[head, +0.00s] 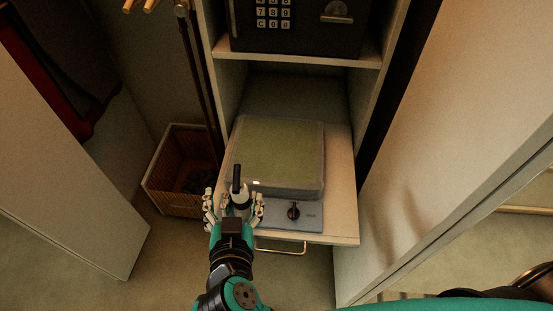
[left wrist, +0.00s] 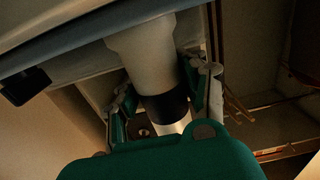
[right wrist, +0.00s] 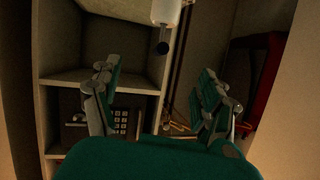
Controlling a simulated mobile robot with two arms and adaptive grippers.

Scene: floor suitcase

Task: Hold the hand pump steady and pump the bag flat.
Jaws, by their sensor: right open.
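The flat storage bag (head: 278,150) lies on the pull-out shelf, with a pale green filling under clear plastic. A black knob (head: 293,211) sits on the grey panel at its front.
A black safe with a keypad (head: 273,20) stands on the shelf above the bag. A wicker basket (head: 165,172) is at the left on the floor. A metal pull handle (head: 281,249) is below the shelf's front edge. White panels flank both sides.

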